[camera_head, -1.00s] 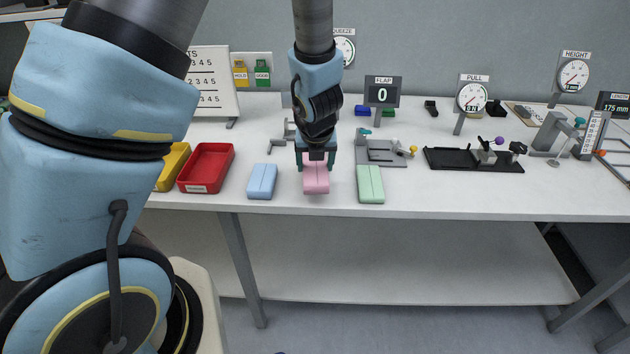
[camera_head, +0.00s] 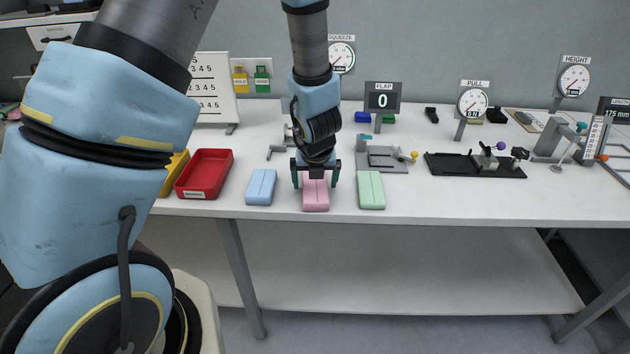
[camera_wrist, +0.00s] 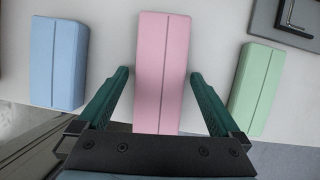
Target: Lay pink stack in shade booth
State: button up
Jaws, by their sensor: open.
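The pink stack (camera_head: 316,197) lies flat near the front edge of the white table, between a blue stack and a green stack. It also shows in the wrist view (camera_wrist: 163,65), running lengthwise between my fingers. My gripper (camera_head: 316,180) is open above the pink stack, with one finger on each side and a gap to each. In the wrist view my gripper (camera_wrist: 160,85) has its green fingers apart, the stack between them. I cannot make out a shade booth in these frames.
The blue stack (camera_head: 261,187) lies to the left and the green stack (camera_head: 371,190) to the right, both close by. A red tray (camera_head: 204,174) is farther left. A grey fixture (camera_head: 385,158) stands behind the green stack. A black rail (camera_head: 470,166) is at right.

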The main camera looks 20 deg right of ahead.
jog(key=p+v, duration=0.4)
jog(key=v, duration=0.5)
jog(key=shift+w+d+r, duration=0.1)
jog(key=shift+d+r, duration=0.05)
jog(key=shift+r, duration=0.05)
jog(key=shift+s+r+p, duration=0.3)
jog(key=shift+r+p, duration=0.2)
jog(key=shift+r, duration=0.1)
